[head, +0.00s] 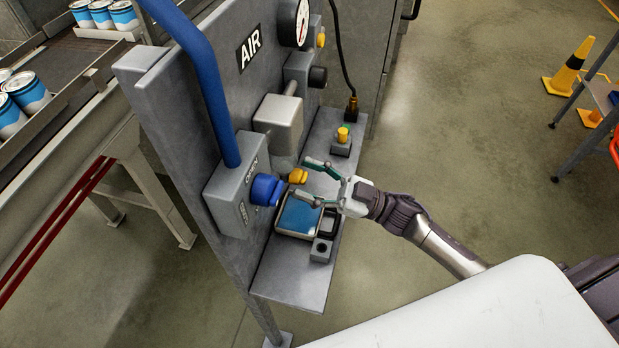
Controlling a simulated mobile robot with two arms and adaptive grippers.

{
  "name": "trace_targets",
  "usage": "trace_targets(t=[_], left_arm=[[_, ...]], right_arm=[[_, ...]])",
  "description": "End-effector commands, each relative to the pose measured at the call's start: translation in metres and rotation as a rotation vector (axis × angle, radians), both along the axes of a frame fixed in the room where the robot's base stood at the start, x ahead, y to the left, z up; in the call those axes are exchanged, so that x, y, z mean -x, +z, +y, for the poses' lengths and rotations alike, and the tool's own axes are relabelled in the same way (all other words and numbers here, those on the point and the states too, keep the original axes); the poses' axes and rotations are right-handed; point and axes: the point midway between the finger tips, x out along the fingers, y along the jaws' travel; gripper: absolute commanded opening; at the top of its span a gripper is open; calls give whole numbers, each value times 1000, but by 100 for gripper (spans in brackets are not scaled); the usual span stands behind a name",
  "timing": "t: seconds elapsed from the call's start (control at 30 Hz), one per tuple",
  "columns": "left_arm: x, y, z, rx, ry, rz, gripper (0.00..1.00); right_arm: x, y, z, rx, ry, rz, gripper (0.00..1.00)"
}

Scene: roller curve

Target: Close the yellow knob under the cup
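The yellow knob (298,176) sits low on the grey panel, just below the grey cup (279,122). My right gripper (304,180) comes in from the right with its fingers spread. One finger is above the yellow knob in the picture and the other below it. The fingertips are level with the knob or close to it; I cannot tell whether they touch it. My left gripper is not in view.
A blue knob (265,190) on a grey box marked OPEN is left of the yellow knob. A blue-topped tray (299,216) lies on the shelf (292,286) below the gripper. A small box with a yellow-green button (342,137) stands behind. A gauge (294,22) is higher up.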

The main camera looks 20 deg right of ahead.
Motion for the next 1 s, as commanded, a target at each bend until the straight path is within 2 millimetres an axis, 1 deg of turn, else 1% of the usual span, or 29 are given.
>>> trace_targets(t=[0.17, 0.27, 0.37, 0.6, 0.7, 0.83, 1.0], left_arm=[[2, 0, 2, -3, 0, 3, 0], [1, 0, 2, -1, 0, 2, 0], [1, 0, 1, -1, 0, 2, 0], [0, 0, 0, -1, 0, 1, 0], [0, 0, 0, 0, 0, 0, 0], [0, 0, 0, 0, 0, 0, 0], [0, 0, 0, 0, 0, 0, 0]], right_arm=[[1, -1, -1, 0, 0, 1, 57], [5, -6, -8, 3, -1, 5, 57], [12, -12, -22, 3, -1, 6, 57], [35, -31, -65, 4, -2, 6, 57], [43, -37, -80, 2, -1, 4, 57], [49, -43, -92, 1, -1, 2, 57], [53, -45, -98, 0, 0, 1, 57]])
